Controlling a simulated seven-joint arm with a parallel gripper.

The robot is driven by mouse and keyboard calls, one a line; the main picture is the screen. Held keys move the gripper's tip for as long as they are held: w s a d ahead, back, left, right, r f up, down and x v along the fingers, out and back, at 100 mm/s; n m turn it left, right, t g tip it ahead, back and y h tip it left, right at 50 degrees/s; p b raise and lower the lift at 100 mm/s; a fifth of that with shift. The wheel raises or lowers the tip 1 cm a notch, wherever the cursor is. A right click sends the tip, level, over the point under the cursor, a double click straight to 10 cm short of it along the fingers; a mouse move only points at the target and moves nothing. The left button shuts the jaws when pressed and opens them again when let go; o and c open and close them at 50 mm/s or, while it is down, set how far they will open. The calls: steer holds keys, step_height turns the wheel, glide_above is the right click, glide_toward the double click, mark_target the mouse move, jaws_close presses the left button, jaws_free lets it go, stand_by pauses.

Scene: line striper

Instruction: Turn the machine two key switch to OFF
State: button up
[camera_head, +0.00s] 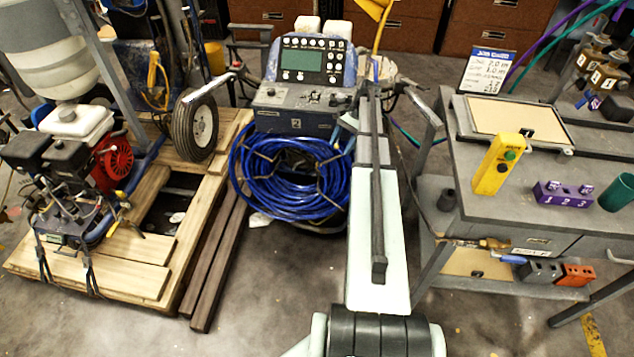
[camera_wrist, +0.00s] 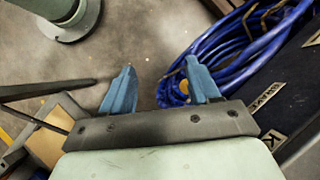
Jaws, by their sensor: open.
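Machine two (camera_head: 296,123), a dark blue line striper marked "2", stands at the back centre of the head view. Its upper panel has a green display (camera_head: 297,60) with a row of buttons, and a lower panel (camera_head: 280,104) carries small controls. I cannot make out which control is the key switch or how it is set. In the wrist view my gripper (camera_wrist: 160,90) has its two blue fingers wide apart with nothing between them. The coiled blue hose (camera_wrist: 222,55) and part of a dark, labelled body (camera_wrist: 280,105) lie to their right.
A pallet (camera_head: 120,280) with an engine unit stands at left. At right, a grey bench (camera_head: 520,207) holds a yellow pendant (camera_head: 497,165), a purple block (camera_head: 563,194) and a green cup (camera_head: 617,192). Bare floor shows between the pallet and my arm.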

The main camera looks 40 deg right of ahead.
steer(key=s+a+f+n+g, duration=0.1)
steer(key=s+a+f+n, duration=0.1)
steer(key=a+f, duration=0.8)
steer(key=a, duration=0.2)
steer(key=shift+s+a+f+g+h, duration=0.15)
steer(key=shift+a+f+g+h, duration=0.15)
steer(key=shift+a+h, duration=0.1)
steer(key=shift+n, duration=0.3)
steer(key=s+a+f+n+t+h, duration=0.1)
steer(key=s+a+f+n+h, duration=0.1)
steer(key=s+f+n+h, duration=0.35)
steer(key=s+a+f+n+g, duration=0.2)
steer(key=s+a+f, duration=0.2)
steer(key=s+a, duration=0.5)
steer(key=s+a+f+n+g, duration=0.2)
steer(key=s+a+f+n, duration=0.1)
steer(key=s+a, duration=0.7)
steer(key=s+a+f+n+g, duration=0.1)
steer(key=s+a+f+n, duration=0.1)
steer(key=s+a+f, duration=0.4)
steer(key=shift+s+a+g, duration=0.4)
steer(key=shift+s+a, duration=1.45)
steer(key=shift+s, duration=0.9)
